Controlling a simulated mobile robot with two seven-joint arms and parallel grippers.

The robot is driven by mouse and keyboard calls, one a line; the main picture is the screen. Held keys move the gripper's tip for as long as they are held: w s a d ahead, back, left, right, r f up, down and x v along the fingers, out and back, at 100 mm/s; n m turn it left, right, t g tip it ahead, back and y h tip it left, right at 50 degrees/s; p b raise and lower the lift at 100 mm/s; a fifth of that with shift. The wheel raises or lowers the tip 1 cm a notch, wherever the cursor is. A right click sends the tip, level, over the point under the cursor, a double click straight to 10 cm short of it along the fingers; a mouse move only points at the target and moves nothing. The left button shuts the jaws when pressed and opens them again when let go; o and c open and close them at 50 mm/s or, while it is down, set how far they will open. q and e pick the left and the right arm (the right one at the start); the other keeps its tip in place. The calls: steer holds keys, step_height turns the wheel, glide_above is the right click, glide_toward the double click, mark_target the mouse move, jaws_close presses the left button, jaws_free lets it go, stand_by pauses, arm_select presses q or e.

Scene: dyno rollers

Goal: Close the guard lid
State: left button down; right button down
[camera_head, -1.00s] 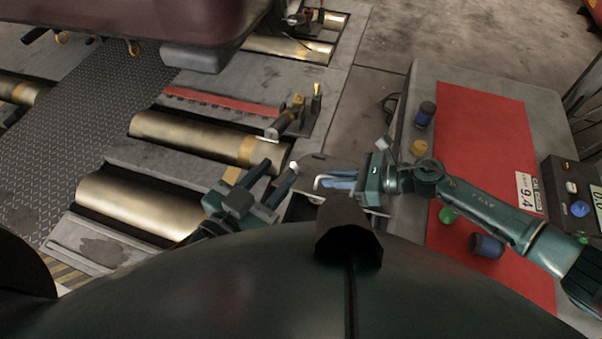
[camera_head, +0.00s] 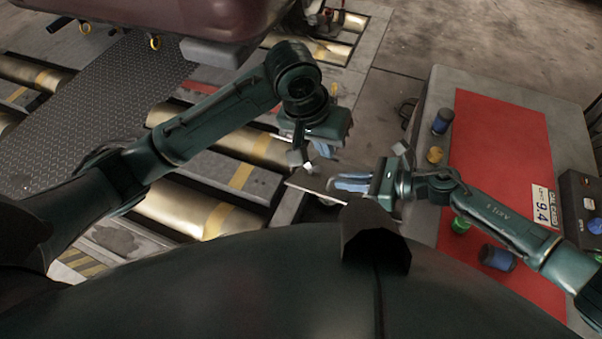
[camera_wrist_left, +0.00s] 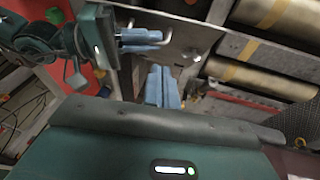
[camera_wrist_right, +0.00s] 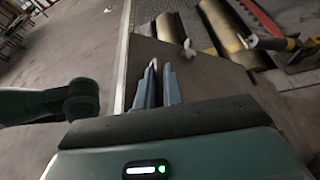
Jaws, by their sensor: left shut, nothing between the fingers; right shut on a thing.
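The guard lid (camera_head: 307,189) is a flat grey plate in front of me in the head view, next to my right gripper. It also shows as a grey plate in the left wrist view (camera_wrist_left: 190,36). A bent metal handle (camera_wrist_left: 163,34) stands out from it. My right gripper (camera_head: 340,183) is shut on this handle, its blue fingers level beside the plate. My left gripper (camera_head: 308,162) is shut and empty, above and just left of the right one, with its fingers pointing down near the plate. The opening under the lid is mostly hidden.
Brass rollers (camera_head: 190,211) lie in the floor bed at left, below a maroon vehicle (camera_head: 205,18). A grey cabinet with a red mat (camera_head: 495,150) stands at right, holding several small blue, yellow and green pots. My left forearm crosses over the rollers.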

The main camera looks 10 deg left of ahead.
arm_select(q)
steer(key=a+r+n+g+y, duration=0.1)
steer(key=a+r+y, duration=0.2)
steer(key=a, duration=0.1)
arm_select(e)
steer(key=shift+d, duration=0.1)
arm_select(q)
glide_above(302, 185)
steer(key=w, duration=0.2)
step_height(302, 185, down, 10)
steer(key=shift+d+r, duration=0.1)
steer(key=shift+d, duration=0.05)
steer(key=shift+s+f, duration=0.9)
steer(key=shift+f, duration=0.05)
steer(key=shift+s+a+f, duration=0.2)
steer(key=shift+s+f, duration=0.15)
steer(key=shift+f, duration=0.1)
